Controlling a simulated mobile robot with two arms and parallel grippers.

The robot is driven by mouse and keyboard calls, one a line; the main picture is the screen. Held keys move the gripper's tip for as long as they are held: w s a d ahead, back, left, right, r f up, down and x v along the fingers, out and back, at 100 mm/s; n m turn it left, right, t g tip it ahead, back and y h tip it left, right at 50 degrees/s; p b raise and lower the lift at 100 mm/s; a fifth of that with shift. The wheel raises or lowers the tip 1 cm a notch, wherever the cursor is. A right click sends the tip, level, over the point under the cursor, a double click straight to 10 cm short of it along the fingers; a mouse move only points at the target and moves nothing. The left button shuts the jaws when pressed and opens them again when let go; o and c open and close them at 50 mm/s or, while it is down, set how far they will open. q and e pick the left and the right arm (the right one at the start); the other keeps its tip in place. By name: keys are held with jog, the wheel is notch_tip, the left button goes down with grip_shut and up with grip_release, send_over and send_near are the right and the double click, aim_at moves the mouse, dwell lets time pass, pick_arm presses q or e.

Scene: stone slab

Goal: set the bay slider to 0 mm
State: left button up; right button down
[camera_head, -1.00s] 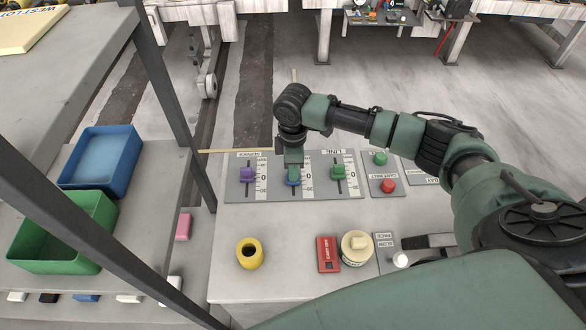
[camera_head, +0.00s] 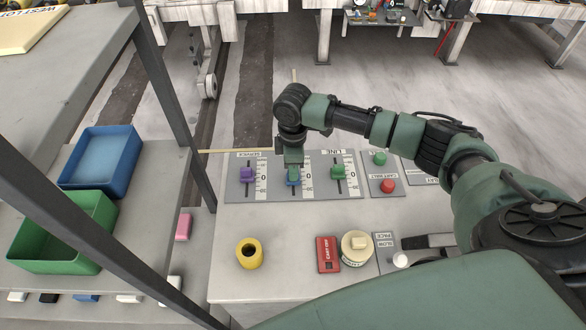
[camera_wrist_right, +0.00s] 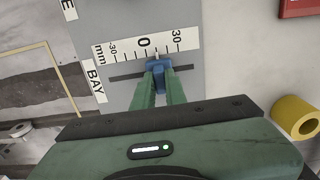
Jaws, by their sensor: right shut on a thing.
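The bay slider is a blue knob (camera_head: 293,180) on the middle strip of the grey slider panel (camera_head: 273,191). In the right wrist view the blue knob (camera_wrist_right: 158,66) sits in a dark slot beside a white mm scale (camera_wrist_right: 128,47) marked 30, 0 and 30, near the BAY label (camera_wrist_right: 95,83). Its pointer stands a little right of the 0, between 0 and the right-hand 30. My right gripper (camera_head: 293,167) is shut on the blue knob; its green fingers also show in the wrist view (camera_wrist_right: 158,85). My left gripper is not in view.
A purple knob (camera_head: 247,174) on the left and a green knob (camera_head: 338,172) on the right flank the bay slider closely. Green (camera_head: 379,158) and red (camera_head: 388,186) buttons are further right. A yellow ring (camera_head: 249,253) and a red block (camera_head: 328,254) lie on the bench in front.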

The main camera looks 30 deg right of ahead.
jog(key=shift+w+d+r, duration=0.15)
jog(key=shift+w+d, duration=0.1)
jog(key=shift+w, duration=0.45)
jog(key=c, duration=1.4)
grip_release()
jog(key=shift+c, duration=0.2)
notch_tip(320, 180, up, 8)
jog(key=b, duration=0.1)
jog(key=shift+f, duration=0.2)
